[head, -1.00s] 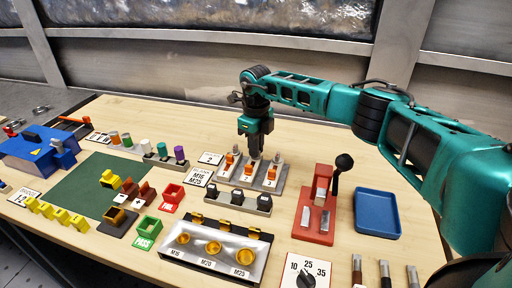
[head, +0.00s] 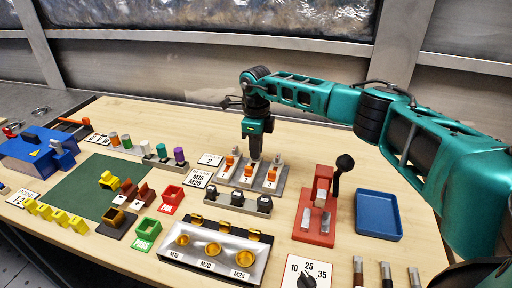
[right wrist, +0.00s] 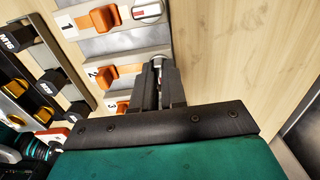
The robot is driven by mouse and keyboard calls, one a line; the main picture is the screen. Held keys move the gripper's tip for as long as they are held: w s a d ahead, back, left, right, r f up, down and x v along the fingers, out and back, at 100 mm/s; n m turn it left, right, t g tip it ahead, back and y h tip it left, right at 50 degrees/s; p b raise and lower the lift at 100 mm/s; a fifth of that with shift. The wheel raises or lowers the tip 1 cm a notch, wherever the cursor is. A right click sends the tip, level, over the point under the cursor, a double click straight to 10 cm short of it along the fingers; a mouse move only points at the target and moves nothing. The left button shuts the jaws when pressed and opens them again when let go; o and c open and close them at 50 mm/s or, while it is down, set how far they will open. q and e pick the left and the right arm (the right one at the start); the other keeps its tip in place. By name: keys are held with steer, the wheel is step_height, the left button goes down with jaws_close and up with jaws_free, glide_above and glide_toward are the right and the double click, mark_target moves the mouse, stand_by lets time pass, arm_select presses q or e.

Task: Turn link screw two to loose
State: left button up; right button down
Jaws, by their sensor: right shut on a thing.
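The grey link block (head: 234,181) stands near the middle of the table, with three orange links numbered 1 to 3 and a silver screw behind each. My right gripper (head: 254,157) points straight down at link screw two and is shut on it. In the right wrist view, the fingers (right wrist: 160,92) close around screw two (right wrist: 157,62), and only part of its silver head shows. Screw one (right wrist: 148,10) stands free with a red and white mark beneath it. Screw three (head: 278,158) is clear in the head view. My left gripper is out of view.
A row of black-capped parts (head: 237,197) stands in front of the link block. A red press (head: 316,228) with a black-knobbed lever and a blue tray (head: 378,215) are to the right. The table behind the block is bare.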

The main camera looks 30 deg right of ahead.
steer(key=c, duration=1.2)
jaws_free()
step_height(320, 180, up, 13)
